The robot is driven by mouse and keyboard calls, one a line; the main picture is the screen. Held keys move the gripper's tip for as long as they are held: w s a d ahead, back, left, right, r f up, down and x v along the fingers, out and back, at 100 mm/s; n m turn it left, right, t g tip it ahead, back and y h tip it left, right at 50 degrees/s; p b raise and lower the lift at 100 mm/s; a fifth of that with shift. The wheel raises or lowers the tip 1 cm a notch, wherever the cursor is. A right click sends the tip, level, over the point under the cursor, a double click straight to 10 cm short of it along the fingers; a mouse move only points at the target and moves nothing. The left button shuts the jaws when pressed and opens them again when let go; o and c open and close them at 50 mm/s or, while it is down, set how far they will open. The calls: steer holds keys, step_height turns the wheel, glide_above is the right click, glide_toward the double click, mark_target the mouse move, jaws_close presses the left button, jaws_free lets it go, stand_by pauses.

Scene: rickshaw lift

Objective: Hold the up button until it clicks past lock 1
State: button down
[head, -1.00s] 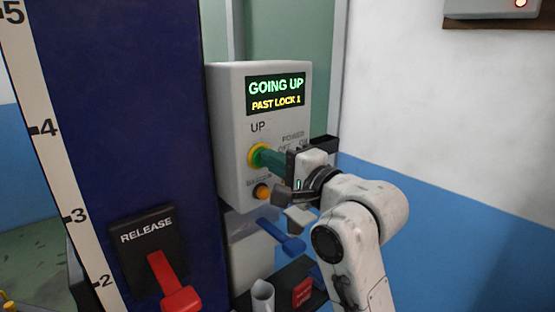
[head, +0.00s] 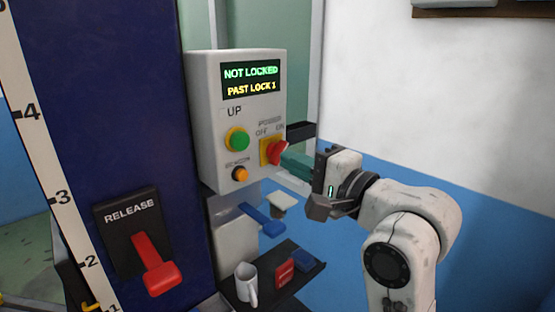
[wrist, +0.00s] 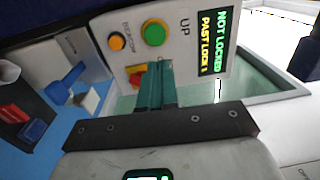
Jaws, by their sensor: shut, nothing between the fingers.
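The green up button (head: 237,140) sits in a yellow ring on the grey control box (head: 207,125). It also shows in the wrist view (wrist: 154,33), uncovered. The display (head: 251,80) reads "NOT LOCKED" and "PAST LOCK 1". My gripper (head: 285,160) is shut and empty, to the right of and below the up button and apart from it. In the head view its tips are close by the red power switch (head: 277,152); I cannot tell whether they touch it. In the wrist view the fingers (wrist: 154,70) partly hide that switch.
A small orange button (head: 240,174) is below the up button. A red release lever (head: 155,265) is on the blue column at the left. A blue lever (head: 262,219) and a shelf (head: 310,280) with a white mug (head: 246,284) are below the box.

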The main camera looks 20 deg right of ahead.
steer(key=shift+v, duration=0.95)
steer(key=s+d+f+n+g+h, duration=0.1)
steer(key=s+f+n+g+h, duration=0.2)
steer(key=f, duration=1.2)
steer(key=s+f+n+g+h, duration=0.1)
steer(key=s+f+n+g, duration=0.35)
steer(key=f, duration=1.05)
steer(key=s+d+f+n+g+h, duration=0.1)
steer(key=s+f+n+g, duration=0.2)
steer(key=s+f, duration=0.5)
steer(key=s+d+f+n+g+h, duration=0.1)
steer(key=s+f+g, duration=0.5)
steer(key=s, duration=0.9)
step_height(320, 180, down, 2)
steer(key=shift+s+d+f+n, duration=0.15)
steer(key=shift+s+d+n, duration=0.1)
steer(key=shift+d+n, duration=0.65)
